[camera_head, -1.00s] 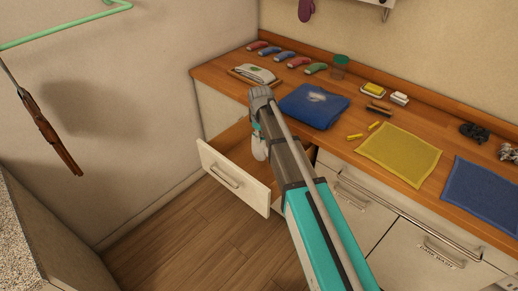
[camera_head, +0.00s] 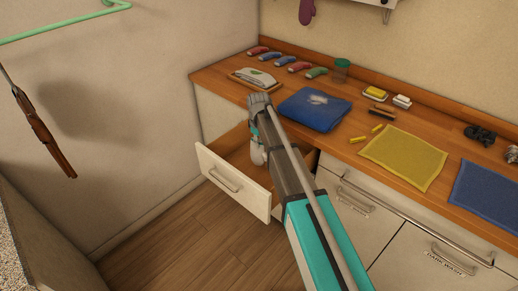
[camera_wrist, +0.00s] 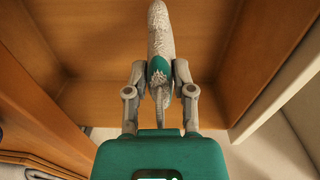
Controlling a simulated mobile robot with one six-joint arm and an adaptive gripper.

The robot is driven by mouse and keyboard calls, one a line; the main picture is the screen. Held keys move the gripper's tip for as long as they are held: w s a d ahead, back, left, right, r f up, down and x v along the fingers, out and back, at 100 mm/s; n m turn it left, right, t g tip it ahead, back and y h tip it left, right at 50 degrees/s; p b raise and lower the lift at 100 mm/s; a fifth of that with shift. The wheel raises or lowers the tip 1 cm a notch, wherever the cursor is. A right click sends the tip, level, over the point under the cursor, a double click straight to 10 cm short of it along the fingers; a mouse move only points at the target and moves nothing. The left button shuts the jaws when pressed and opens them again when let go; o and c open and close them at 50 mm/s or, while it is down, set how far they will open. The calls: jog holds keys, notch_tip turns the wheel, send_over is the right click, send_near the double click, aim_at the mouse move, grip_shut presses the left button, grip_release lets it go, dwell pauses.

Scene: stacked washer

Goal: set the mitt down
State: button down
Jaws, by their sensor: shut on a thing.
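The mitt, a pale grey, fuzzy piece with a teal patch, shows nearly edge-on in the wrist view (camera_wrist: 158,35). My gripper (camera_wrist: 160,78) is shut on it, with one finger on each side. In the head view the mitt (camera_head: 257,155) hangs pale below my wrist, over the open drawer (camera_head: 235,183). My arm hides part of the drawer. The wrist view shows the bare wooden drawer inside (camera_wrist: 90,65) around the mitt. I cannot tell whether the mitt touches the drawer bottom.
The wooden counter (camera_head: 222,86) above bears a folded blue cloth (camera_head: 315,112), a yellow mat (camera_head: 400,160), a blue mat (camera_head: 485,195), a white pad on a board (camera_head: 255,77) and several small coloured items. A purple mitt-like thing (camera_head: 306,12) hangs on the wall.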

jog(key=shift+w+a+f+b, duration=0.1)
jog(key=shift+w+f+b, duration=0.1)
jog(key=shift+f+b, duration=0.8)
jog(key=shift+w+f+b, duration=0.2)
jog(key=shift+f+b, duration=0.7)
jog(key=shift+f, duration=0.25)
jog(key=shift+c, duration=2.2)
grip_release()
jog(key=shift+r, duration=0.25)
notch_tip(320, 180, up, 12)
jog(key=p, duration=1.2)
jog(key=shift+s+a, duration=0.1)
jog(key=shift+s, duration=0.05)
